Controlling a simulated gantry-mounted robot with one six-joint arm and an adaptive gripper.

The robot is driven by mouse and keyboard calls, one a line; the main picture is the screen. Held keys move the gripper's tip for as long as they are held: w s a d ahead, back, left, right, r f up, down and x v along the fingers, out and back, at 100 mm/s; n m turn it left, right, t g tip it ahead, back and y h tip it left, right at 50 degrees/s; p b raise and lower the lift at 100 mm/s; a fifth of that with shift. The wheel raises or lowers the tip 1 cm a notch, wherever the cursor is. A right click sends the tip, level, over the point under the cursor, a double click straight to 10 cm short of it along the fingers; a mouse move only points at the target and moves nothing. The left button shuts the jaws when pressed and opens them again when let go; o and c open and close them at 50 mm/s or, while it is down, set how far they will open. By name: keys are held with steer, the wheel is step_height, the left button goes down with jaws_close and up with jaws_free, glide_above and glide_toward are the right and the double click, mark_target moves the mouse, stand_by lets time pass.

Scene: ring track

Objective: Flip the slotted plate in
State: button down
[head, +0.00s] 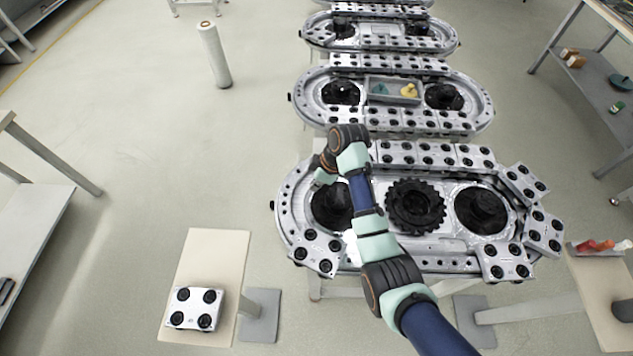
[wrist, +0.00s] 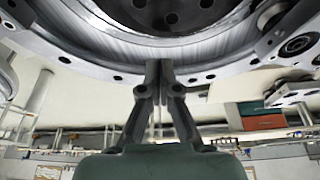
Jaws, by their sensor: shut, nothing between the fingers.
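The ring track (head: 290,200) is a silver oval with rollered plates along its edge. I cannot tell which part is the slotted plate. A silver plate with black rollers (head: 316,250) sits at the track's lower left, and several more line the far side and right end. My arm reaches across the track, and my gripper (head: 322,178) is at its left end, mostly hidden by my wrist. In the wrist view my gripper (wrist: 159,68) is shut and empty, its fingertips close to a curved metal rim (wrist: 180,50) with holes. I cannot tell whether they touch it.
A loose rollered plate (head: 195,308) lies on a beige table (head: 215,250) at lower left. A black gear (head: 415,205) and a black hub (head: 482,209) stand inside the track. More tracks stand behind. The floor at left is clear around a white cylinder (head: 214,55).

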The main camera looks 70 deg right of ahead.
mark_target(313, 195)
steer(key=b+x, duration=0.1)
steer(key=x, duration=0.5)
steer(key=shift+r, duration=0.1)
steer(key=shift+r, duration=0.1)
steer(key=shift+s+d+r+p, duration=0.2)
steer(key=shift+s+p, duration=0.55)
steer(key=shift+p, duration=0.15)
steer(key=shift+s+f, duration=0.15)
steer(key=shift+f, duration=0.1)
steer(key=shift+s+r+p, duration=0.1)
steer(key=shift+r+p, duration=0.35)
steer(key=shift+r, duration=0.1)
steer(key=p+v, duration=0.9)
